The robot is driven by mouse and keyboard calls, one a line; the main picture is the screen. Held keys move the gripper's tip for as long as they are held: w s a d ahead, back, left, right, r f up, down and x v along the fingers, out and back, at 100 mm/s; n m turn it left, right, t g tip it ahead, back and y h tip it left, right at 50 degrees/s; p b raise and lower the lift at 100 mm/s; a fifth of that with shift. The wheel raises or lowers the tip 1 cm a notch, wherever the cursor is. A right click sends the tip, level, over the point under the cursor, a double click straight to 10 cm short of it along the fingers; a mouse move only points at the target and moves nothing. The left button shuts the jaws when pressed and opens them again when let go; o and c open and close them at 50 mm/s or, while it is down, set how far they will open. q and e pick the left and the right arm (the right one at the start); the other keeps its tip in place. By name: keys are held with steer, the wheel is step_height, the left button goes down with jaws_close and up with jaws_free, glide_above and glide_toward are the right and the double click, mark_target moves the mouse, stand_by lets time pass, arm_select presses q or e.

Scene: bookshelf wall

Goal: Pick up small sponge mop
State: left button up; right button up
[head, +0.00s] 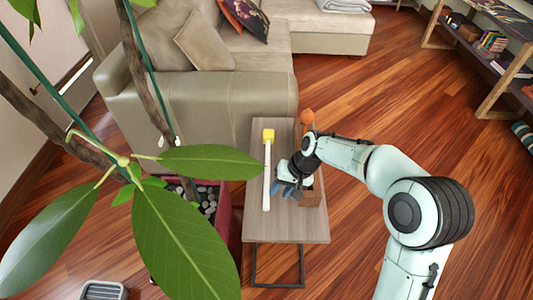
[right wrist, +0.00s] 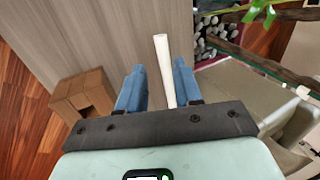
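The small sponge mop (head: 266,178) has a yellow sponge head and a long white handle. It lies lengthwise on the narrow grey wooden table, head toward the sofa. My right gripper (head: 281,189) is just right of the handle in the head view, low over the table. In the right wrist view the blue fingers (right wrist: 158,68) are apart, and the white handle (right wrist: 164,62) shows in the gap between them. Its lower part runs out of sight behind the gripper's dark palm. I cannot tell whether the fingers touch it. My left gripper is not in view.
A brown wooden block (right wrist: 84,96) sits on the table (head: 257,228) beside my right gripper. An orange object (head: 307,116) stands near the far end. A leafy plant (head: 185,240) in a red pot fills the left. A sofa (head: 200,105) lies beyond; floor at right is clear.

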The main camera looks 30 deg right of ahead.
mark_target(267, 204)
steer(key=x, duration=0.3)
steer(key=b+x, duration=0.1)
steer(key=x, duration=0.1)
steer(key=b+x, duration=0.1)
steer(key=x, duration=0.2)
steer(key=shift+w+f, duration=0.3)
steer(key=shift+w, duration=0.05)
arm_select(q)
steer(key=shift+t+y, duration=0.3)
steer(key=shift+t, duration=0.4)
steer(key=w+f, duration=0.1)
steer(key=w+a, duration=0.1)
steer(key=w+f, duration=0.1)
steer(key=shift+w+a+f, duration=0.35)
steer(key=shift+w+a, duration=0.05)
arm_select(e)
steer(key=shift+s, duration=0.1)
steer(key=shift+a, duration=0.1)
jaws_close()
